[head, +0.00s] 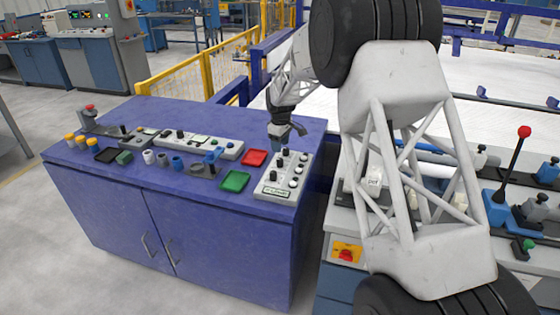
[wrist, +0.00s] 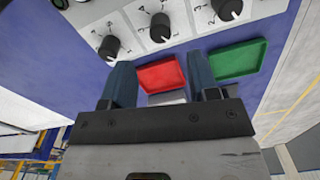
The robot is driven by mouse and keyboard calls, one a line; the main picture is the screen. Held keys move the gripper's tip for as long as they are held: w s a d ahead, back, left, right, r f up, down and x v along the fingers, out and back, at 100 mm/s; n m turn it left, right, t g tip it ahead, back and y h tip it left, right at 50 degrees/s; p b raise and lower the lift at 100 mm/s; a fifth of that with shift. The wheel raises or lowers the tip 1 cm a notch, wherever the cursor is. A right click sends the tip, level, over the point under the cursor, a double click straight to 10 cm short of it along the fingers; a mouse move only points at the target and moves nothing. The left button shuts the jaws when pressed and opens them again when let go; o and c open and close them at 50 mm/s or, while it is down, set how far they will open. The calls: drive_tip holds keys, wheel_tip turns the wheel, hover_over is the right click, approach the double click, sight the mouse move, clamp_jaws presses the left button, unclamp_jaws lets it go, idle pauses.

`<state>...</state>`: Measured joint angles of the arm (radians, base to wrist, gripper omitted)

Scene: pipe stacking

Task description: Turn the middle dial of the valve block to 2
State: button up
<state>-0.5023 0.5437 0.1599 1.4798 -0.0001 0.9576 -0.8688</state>
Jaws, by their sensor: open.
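The valve block (head: 283,190) is a pale panel at the right end of the blue workbench, with a column of black dials. In the wrist view it crosses the top (wrist: 188,20), showing three black dials with printed numbers. The middle dial (wrist: 160,27) is a black knob with a pale pointer mark; which number it points to is hard to read. My gripper (head: 279,146) is above the block's far end. In the wrist view its two blue fingers (wrist: 162,68) are apart with nothing between them, and the dials lie beyond the fingertips.
A red tray (head: 254,158) and a green tray (head: 235,181) lie left of the block. Farther left are a long pale panel (head: 198,146) with knobs, a blue pipe piece (head: 178,163) and several small parts. The bench's front strip is clear.

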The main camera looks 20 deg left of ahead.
sight(280, 159)
drive_tip(key=shift+f, duration=0.1)
idle(0.3)
drive_tip(key=shift+f, duration=3.85)
drive_tip(key=shift+c, duration=0.2)
drive_tip(key=c, duration=0.9)
